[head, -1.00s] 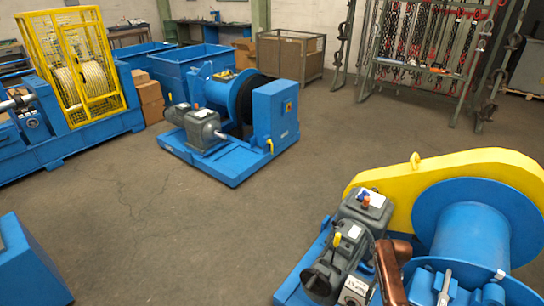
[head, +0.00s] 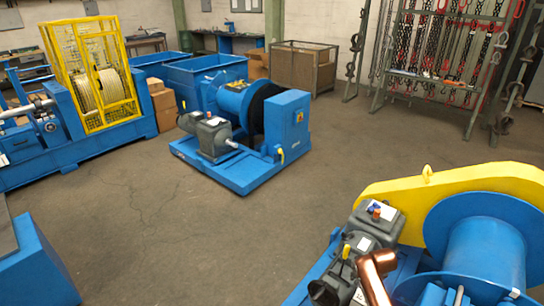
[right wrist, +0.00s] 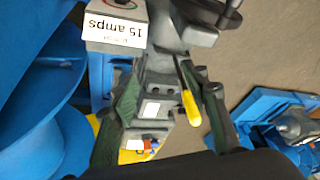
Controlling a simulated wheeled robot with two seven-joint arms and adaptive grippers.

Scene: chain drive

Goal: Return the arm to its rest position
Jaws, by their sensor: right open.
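My right gripper (right wrist: 167,84) shows in the right wrist view with its two dark green fingers spread apart and nothing held between them. Beyond the fingers is grey machinery with a yellow-handled lever (right wrist: 190,106), which appears between the fingers; I cannot tell the exact gap. A copper-coloured arm link (head: 376,272), which appears to be mine, crosses in front of the near winch at the lower right of the head view. The right gripper cannot be made out in the head view. My left gripper is in neither view.
The near winch has a yellow guard (head: 400,199), a blue drum (head: 486,255) and a grey gearbox (head: 375,222). A second blue winch (head: 238,170) stands mid-floor. A chain rack (head: 450,75) is at the back right. The floor (head: 190,240) between is clear.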

